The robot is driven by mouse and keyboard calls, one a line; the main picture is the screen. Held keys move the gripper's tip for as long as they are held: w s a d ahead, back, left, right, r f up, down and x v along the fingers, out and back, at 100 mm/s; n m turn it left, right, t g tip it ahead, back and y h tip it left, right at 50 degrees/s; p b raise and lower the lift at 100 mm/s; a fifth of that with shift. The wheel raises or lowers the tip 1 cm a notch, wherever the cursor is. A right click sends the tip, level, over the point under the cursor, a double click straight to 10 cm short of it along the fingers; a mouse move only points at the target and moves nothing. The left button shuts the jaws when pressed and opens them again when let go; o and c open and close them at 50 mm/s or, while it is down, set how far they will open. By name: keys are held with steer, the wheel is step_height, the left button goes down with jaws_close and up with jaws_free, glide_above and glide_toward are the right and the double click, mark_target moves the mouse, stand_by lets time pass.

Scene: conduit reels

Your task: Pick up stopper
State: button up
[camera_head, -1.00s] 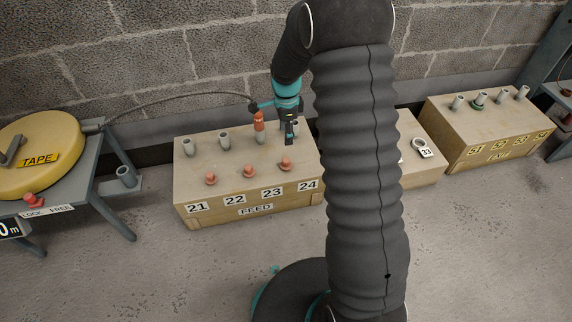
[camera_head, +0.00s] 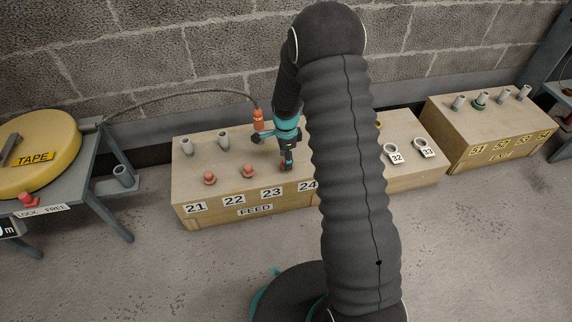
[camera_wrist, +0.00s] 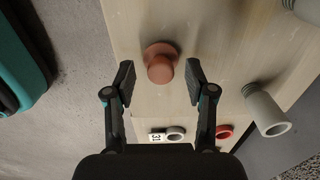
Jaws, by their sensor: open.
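An orange-red stopper (camera_wrist: 160,65) stands on the wooden FEED box (camera_head: 228,208). In the wrist view it lies between the fingertips of my gripper (camera_wrist: 158,84), with a gap on both sides. My gripper is open and empty. In the head view my gripper (camera_head: 286,158) is low over the right front of the box, largely hiding that stopper. Two more stoppers, one on the left (camera_head: 209,178) and one in the middle (camera_head: 249,171), stand in the same row.
Grey conduit stubs (camera_head: 224,140) rise behind the stoppers. A cable ends in an orange fitting (camera_head: 258,119), close to my arm. A TAPE reel (camera_head: 40,150) stands on the left. Rings marked 32 (camera_head: 391,148) and 33 (camera_head: 420,144) lie on the box to the right.

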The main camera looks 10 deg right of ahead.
steer(key=shift+f, duration=0.75)
steer(key=c, duration=0.9)
steer(key=shift+r, duration=0.1)
steer(key=shift+c, duration=0.2)
